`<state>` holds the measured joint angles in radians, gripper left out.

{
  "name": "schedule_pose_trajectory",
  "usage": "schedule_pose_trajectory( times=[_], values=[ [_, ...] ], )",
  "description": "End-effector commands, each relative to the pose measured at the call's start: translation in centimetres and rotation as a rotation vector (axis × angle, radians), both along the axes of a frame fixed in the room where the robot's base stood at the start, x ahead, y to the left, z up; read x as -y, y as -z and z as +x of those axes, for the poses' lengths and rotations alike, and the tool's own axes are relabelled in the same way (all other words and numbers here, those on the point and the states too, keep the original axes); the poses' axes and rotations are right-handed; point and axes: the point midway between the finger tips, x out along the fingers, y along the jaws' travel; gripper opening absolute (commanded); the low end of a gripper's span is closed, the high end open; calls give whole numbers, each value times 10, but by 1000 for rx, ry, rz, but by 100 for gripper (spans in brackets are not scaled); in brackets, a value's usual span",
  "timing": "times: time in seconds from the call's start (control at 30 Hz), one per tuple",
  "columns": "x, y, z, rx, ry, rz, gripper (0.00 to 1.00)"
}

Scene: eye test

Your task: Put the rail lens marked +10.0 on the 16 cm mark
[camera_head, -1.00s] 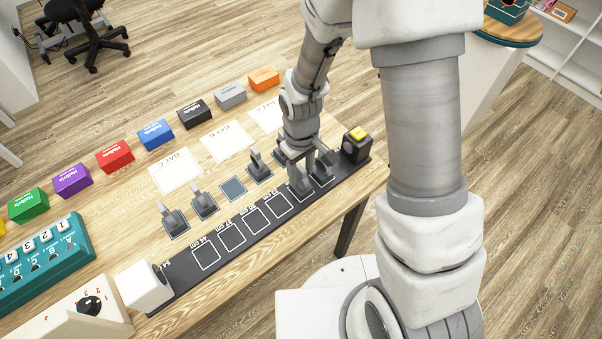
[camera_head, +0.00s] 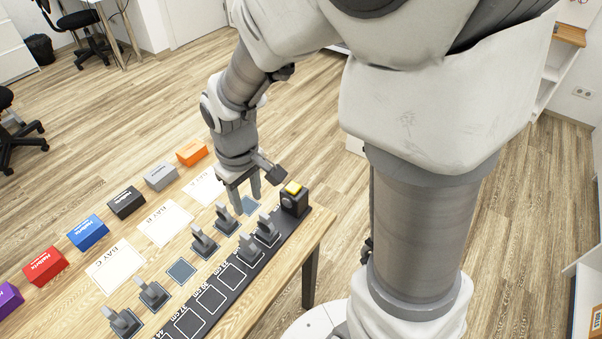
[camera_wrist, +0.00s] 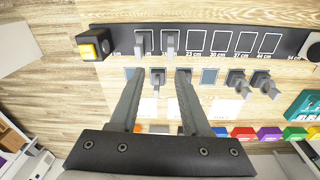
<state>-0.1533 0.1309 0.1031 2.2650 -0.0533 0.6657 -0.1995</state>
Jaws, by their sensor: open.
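Two grey lenses stand upright on the dark rail (camera_head: 190,322) in its two slots closest to the yellow-topped box: the outer one (camera_head: 266,231) and the inner one (camera_head: 250,249). Several more lenses stand in the row of squares beside the rail, among them one near lens (camera_head: 227,217) and another (camera_head: 204,242). The +10.0 marking is not readable on any lens. The 16 cm label is not readable. My gripper (camera_head: 247,206) is open and empty above the row's box end. In the wrist view, a row lens (camera_wrist: 158,78) appears between the fingertips.
The yellow-topped box (camera_head: 295,199) stands at the rail's end. Rail slots beyond the two lenses are empty. An empty square (camera_head: 181,271) lies in the row. White bay sheets (camera_head: 165,223) and coloured boxes (camera_head: 126,203) lie behind.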

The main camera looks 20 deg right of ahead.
Motion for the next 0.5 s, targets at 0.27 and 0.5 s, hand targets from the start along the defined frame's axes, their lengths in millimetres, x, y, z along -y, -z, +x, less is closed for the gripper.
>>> schedule_pose_trajectory(
  times=[0.27, 0.5],
  values=[
    [40, -84, -32, 164, 187, 32, 47],
    [67, -133, -74, 291, 345, 80, 47]
  ],
)
